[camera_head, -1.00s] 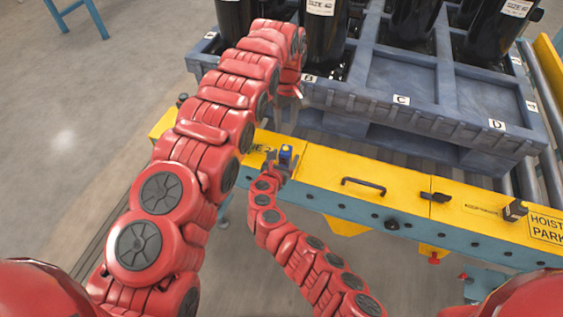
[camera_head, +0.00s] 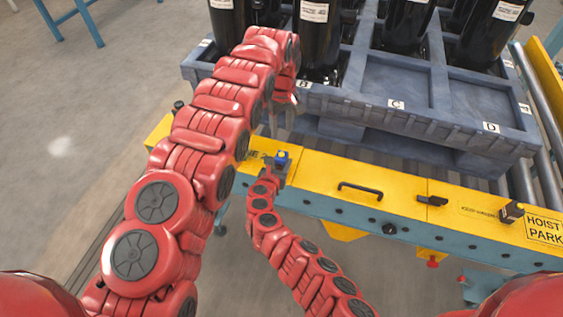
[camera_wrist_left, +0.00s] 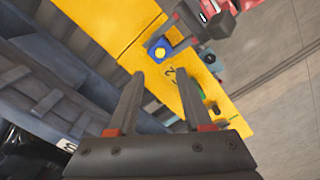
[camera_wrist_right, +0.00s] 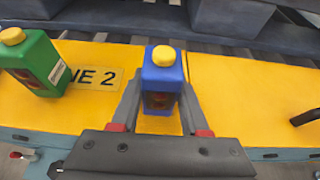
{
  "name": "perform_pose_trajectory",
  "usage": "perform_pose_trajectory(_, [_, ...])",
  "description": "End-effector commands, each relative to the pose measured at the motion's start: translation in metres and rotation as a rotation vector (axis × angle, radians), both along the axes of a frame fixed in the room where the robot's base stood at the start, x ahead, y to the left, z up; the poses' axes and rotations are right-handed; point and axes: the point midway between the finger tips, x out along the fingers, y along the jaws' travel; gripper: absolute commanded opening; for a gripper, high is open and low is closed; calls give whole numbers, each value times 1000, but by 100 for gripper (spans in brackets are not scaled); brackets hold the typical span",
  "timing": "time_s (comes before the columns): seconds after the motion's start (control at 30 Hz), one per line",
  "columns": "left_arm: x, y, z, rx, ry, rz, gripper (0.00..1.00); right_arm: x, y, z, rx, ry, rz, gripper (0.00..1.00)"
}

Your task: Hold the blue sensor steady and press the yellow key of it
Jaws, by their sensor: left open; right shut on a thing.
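The blue sensor (camera_wrist_right: 161,84) with its round yellow key (camera_wrist_right: 164,56) stands upright between the fingers of my right gripper (camera_wrist_right: 160,108), which is shut on it over the yellow beam. In the head view the blue sensor (camera_head: 282,157) is small, at the tip of my right gripper (camera_head: 275,168). In the left wrist view the yellow key (camera_wrist_left: 160,52) faces the camera, on the blue sensor (camera_wrist_left: 152,44). My left gripper (camera_wrist_left: 157,98) is open and empty, its fingers pointing toward the sensor but apart from it. In the head view my left gripper (camera_head: 278,118) is above and behind the sensor.
A green sensor with a yellow cap (camera_wrist_right: 33,62) stands left of the blue one on the yellow beam (camera_wrist_right: 85,100). A grey pallet (camera_head: 420,112) with black compressors (camera_head: 320,40) stands behind. A black handle (camera_head: 360,188) is on the beam to the right.

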Motion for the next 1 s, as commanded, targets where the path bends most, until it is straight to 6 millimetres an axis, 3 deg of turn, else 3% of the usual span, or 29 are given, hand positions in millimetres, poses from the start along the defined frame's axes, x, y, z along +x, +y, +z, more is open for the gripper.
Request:
perform_pose_trajectory(0.13, [0, 0, 0, 0, 0, 0, 46, 0, 0, 0, 0, 0, 0, 0])
perform_pose_trajectory(0.4, [0, 0, 0, 0, 0, 0, 0, 0, 0, 0, 0, 0, -1, 0])
perform_pose_trajectory(1.0, [0, 0, 0, 0, 0, 0, 0, 0, 0, 0, 0, 0, -1, 0])
